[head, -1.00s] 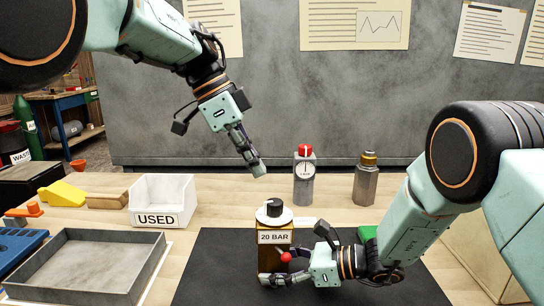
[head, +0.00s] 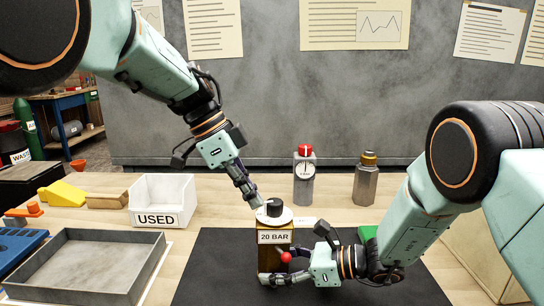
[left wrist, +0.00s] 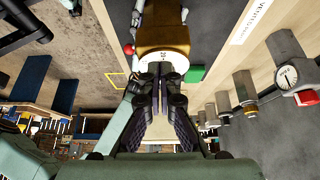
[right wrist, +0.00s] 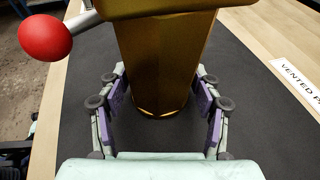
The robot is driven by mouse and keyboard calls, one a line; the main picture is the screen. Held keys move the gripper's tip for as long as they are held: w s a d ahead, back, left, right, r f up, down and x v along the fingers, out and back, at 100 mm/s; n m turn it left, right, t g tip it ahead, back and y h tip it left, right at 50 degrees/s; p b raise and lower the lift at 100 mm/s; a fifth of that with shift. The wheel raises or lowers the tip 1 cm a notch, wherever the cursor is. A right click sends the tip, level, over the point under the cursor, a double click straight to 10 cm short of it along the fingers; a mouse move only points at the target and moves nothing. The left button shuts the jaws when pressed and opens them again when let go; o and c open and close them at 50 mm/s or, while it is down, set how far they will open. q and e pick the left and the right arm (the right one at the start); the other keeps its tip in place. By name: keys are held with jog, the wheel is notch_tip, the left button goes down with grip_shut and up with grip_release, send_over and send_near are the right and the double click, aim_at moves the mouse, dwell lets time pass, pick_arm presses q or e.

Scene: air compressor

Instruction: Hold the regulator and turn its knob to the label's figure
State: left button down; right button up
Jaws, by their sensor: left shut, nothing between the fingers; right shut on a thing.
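The regulator (head: 273,256) stands upright on the black mat, a brass-coloured body with a "20 BAR" label (head: 275,237), a white dial disc (head: 287,217) on top and a black knob (head: 274,207) above it. A red ball-ended lever (head: 286,257) sticks out of its front. My right gripper (head: 268,279) is shut on the lower body; its fingers flank the body in the right wrist view (right wrist: 163,100). My left gripper (head: 257,203) is shut and empty, tips beside the knob. In the left wrist view the fingers (left wrist: 160,72) hide the knob; I cannot tell whether they touch it.
A white "USED" bin (head: 160,218) and a grey tray (head: 88,290) are at the left. A gauge with a red cap (head: 304,180) and a grey brass-topped cylinder (head: 366,182) stand behind. The black mat (head: 215,275) is clear left of the regulator.

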pick_arm(q)
jog(key=shift+d, duration=0.65)
dwell(1.2)
jog(key=shift+w, duration=0.35)
dwell(0.5)
jog(key=shift+a, duration=0.2)
jog(key=shift+a, duration=0.25)
notch_tip(320, 180, up, 6)
dwell(0.5)
jog(key=shift+s+f, duration=0.25)
jog(key=shift+f, duration=1.25)
jog(key=shift+s+f, duration=0.2)
jog(key=shift+f, duration=1.25)
